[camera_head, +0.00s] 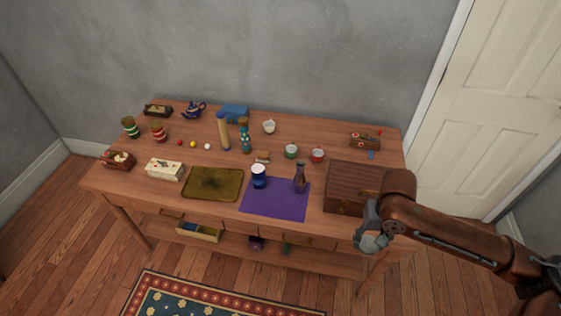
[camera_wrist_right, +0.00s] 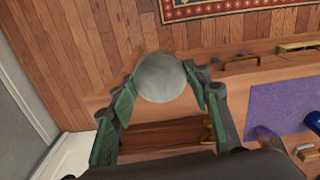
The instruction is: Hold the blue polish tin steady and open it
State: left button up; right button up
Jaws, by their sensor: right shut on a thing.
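The blue polish tin (camera_head: 259,177) stands upright at the left edge of the purple cloth (camera_head: 275,205). My right gripper (camera_head: 370,241) is in front of the table's right end, well away from the tin. In the right wrist view, its fingers (camera_wrist_right: 162,98) are shut on a round, smooth grey piece (camera_wrist_right: 160,77) that looks like a lid. In the head view this piece is hard to tell from the fingers. My left gripper is not in view.
A wooden chest (camera_head: 345,177) stands at the table's right end beside my right arm. A dark bottle (camera_head: 300,180) stands on the cloth right of the tin. A dark gold mat (camera_head: 212,184) lies left of it.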

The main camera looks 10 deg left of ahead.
aim_at(258, 170)
jog(key=z, duration=0.1)
jog(key=k, duration=0.2)
jog(key=u, duration=0.45)
jog(key=i, duration=0.95)
jog(key=u, duration=0.5)
